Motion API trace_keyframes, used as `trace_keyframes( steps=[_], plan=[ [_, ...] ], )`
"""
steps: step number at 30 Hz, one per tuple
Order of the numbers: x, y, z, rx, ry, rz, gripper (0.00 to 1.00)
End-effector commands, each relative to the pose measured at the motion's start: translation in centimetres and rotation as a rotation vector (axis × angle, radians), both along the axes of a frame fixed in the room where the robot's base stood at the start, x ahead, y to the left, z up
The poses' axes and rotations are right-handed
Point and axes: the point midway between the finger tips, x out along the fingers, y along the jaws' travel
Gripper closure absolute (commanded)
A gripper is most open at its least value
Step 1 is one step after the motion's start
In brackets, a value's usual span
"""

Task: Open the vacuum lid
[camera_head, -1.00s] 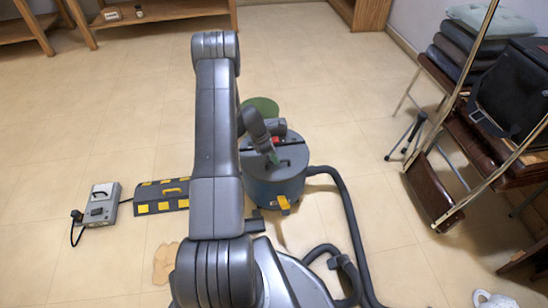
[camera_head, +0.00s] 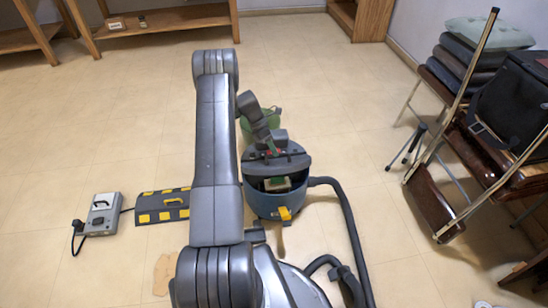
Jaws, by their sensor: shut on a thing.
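The vacuum is a round blue-grey drum (camera_head: 262,202) with a yellow latch (camera_head: 285,213) at its front. Its dark grey lid (camera_head: 293,162) is raised at the front and tilted back, so the drum's inside shows below it. A pale block with some green (camera_head: 277,184) shows in the opening. My gripper (camera_head: 271,149) is at the lid, shut on it; its fingertips are small and partly hidden, and the exact grip point is hard to make out.
A dark hose (camera_head: 346,215) curves from the drum's right side toward the front. A green round thing (camera_head: 266,117) stands behind the vacuum. A black and yellow ramp (camera_head: 161,206) and a grey box (camera_head: 102,213) lie left.

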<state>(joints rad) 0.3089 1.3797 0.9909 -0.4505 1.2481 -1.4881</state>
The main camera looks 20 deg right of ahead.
Motion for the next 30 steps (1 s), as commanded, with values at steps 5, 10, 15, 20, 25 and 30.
trace_keyframes(
  steps=[5,10,15,20,25,30],
  plan=[
    [2.5,-0.5,-0.2,-0.003,-0.026,0.008,1.00],
    [4.2,-0.9,-0.2,0.000,-0.023,0.008,1.00],
    [5.9,-1.2,-0.3,0.003,-0.021,0.007,1.00],
    [7.2,-1.5,-0.5,0.005,-0.018,0.005,1.00],
    [8.2,-1.8,-0.7,0.006,-0.014,0.006,1.00],
    [8.8,-1.9,-0.8,0.007,-0.011,0.005,1.00]
  ],
)
